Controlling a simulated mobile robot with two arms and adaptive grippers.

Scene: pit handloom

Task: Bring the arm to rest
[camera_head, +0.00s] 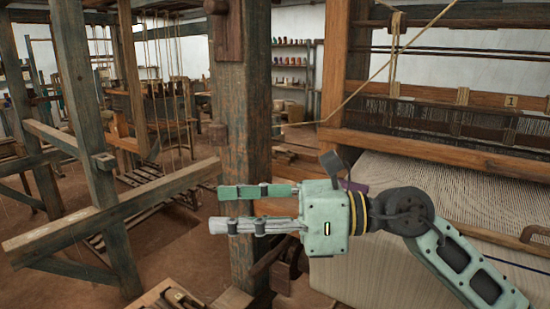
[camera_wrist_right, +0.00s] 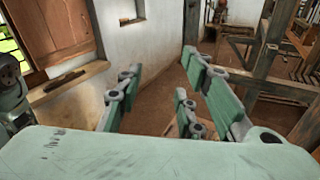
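My right gripper (camera_head: 225,209) is pale green with grey and green fingers. Its arm comes in from the lower right of the head view, over the striped cloth of the loom. The fingers point left, in front of a thick wooden post (camera_head: 245,130). They stand apart with nothing between them. In the right wrist view the gripper (camera_wrist_right: 160,95) also shows spread fingers and empty space between them, above brown floor. My left gripper is not in the head view.
The loom's striped cloth (camera_head: 405,173) and beams fill the right side. A slanting wooden beam (camera_head: 110,215) juts out at left. Shelves with yarn spools (camera_head: 291,60) stand behind. The wrist view shows a white wall (camera_wrist_right: 130,50) and a wooden shutter (camera_wrist_right: 50,32).

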